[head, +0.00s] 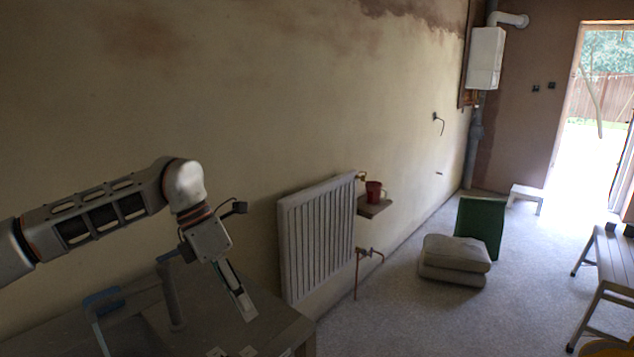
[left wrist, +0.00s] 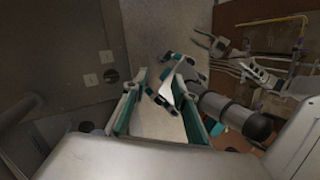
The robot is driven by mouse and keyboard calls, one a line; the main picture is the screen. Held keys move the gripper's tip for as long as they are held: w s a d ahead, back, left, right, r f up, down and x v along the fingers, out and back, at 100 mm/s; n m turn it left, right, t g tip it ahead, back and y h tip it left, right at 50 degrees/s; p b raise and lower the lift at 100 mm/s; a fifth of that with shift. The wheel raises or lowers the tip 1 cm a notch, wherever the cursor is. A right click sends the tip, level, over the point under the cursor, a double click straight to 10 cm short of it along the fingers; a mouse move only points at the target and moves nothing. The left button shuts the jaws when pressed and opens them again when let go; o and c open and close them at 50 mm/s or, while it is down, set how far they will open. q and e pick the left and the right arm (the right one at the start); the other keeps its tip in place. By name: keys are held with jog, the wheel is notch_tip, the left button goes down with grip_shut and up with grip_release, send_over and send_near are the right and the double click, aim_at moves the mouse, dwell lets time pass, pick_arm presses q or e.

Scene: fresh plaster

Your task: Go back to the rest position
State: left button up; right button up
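My left gripper (head: 240,300) reaches in from the left in the head view and points down above or beside the front of a grey work surface (head: 270,325). In the left wrist view its two teal-lined fingers (left wrist: 160,112) stand apart. No held thing is clear in the head view.
Cushions (head: 455,258), a green panel (head: 481,224) and a bench (head: 612,262) stand on the floor.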

pick_arm(q)
jog(key=s+d+f+n+h, duration=0.1)
jog(key=s+d+n+h, duration=0.3)
jog(key=d+h, duration=0.5)
jog(key=s+d+n+h, duration=0.3)
jog(key=s+d+h, duration=0.2)
jog(key=d, duration=0.8)
jog(key=w+a+f+n+t+y, duration=0.35)
jog(key=a+f+n+t, duration=0.45)
jog(key=n, duration=0.5)
jog(key=w+a+f+n+t+y, duration=0.2)
jog(key=a+f+n+t+y, duration=0.5)
jog(key=n+t, duration=0.5)
jog(key=s+a+f+n+g+y, duration=0.2)
jog(key=s+a+f, duration=0.3)
jog(key=f, duration=0.3)
jog(key=s+a+f+n+g+y, duration=0.2)
jog(key=s+a+f+n+g, duration=0.1)
jog(key=s+a+f+n, duration=0.2)
jog(key=s+a+f+n+g+y, duration=0.2)
jog(key=s+a+f+n, duration=0.2)
jog(key=s+f, duration=0.4)
notch_tip(320, 180, down, 4)
jog(key=shift+s+a+r, duration=0.25)
jog(key=shift+a, duration=0.35)
pick_arm(e)
jog(key=shift+s+d+f, duration=0.15)
jog(key=shift+f, duration=0.05)
